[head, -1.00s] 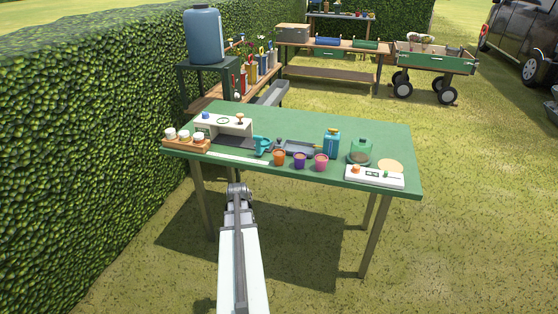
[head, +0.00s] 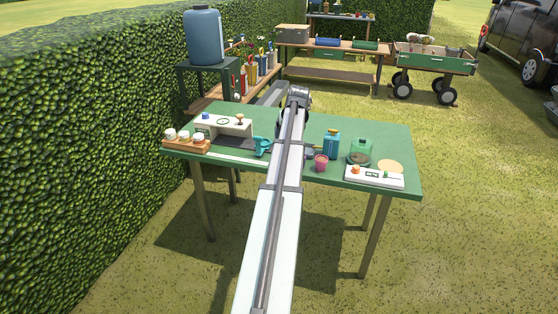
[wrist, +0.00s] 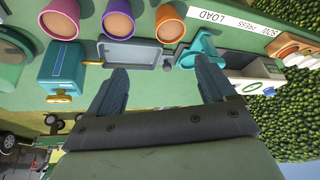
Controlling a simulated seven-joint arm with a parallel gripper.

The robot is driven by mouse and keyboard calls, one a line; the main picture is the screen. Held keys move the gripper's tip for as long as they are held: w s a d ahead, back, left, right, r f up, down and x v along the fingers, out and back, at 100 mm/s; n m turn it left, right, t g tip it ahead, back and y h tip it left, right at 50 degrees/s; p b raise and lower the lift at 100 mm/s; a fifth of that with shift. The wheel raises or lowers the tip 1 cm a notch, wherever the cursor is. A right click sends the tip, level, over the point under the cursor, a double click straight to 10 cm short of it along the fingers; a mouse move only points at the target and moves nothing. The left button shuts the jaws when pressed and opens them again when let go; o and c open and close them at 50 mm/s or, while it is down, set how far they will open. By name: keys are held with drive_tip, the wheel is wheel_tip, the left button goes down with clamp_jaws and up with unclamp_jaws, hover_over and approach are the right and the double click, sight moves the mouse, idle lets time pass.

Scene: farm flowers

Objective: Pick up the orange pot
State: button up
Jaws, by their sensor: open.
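The orange pot (wrist: 170,24) shows at the top of the wrist view, upright on the green table (wrist: 22,98), with brown filling. A purple pot (wrist: 116,22) and a pink pot (wrist: 60,18) stand beside it in a row. In the head view only the pink pot (head: 321,163) shows clearly; my arm hides the orange and purple ones. My gripper (wrist: 164,75) is open and empty, above the table and apart from the pots. In the head view my arm reaches across the table, and the fingers are hidden.
A grey tray (wrist: 134,52) and a turquoise tool (wrist: 200,48) lie close to the orange pot. A white box (head: 224,125) stands at the left.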

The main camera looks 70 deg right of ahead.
drive_tip(key=w+d+f+n, duration=0.1)
drive_tip(key=f, duration=0.3)
drive_tip(key=w+d+f+n, duration=0.1)
drive_tip(key=w+f, duration=0.1)
drive_tip(key=f, duration=0.2)
drive_tip(key=w+d+f+n+y, duration=0.1)
drive_tip(key=w+f+n, duration=0.1)
drive_tip(key=f, duration=0.3)
drive_tip(key=shift+d+f, duration=0.1)
drive_tip(key=shift+d, duration=0.15)
idle(0.4)
drive_tip(key=shift+c, duration=0.4)
drive_tip(key=c, duration=1)
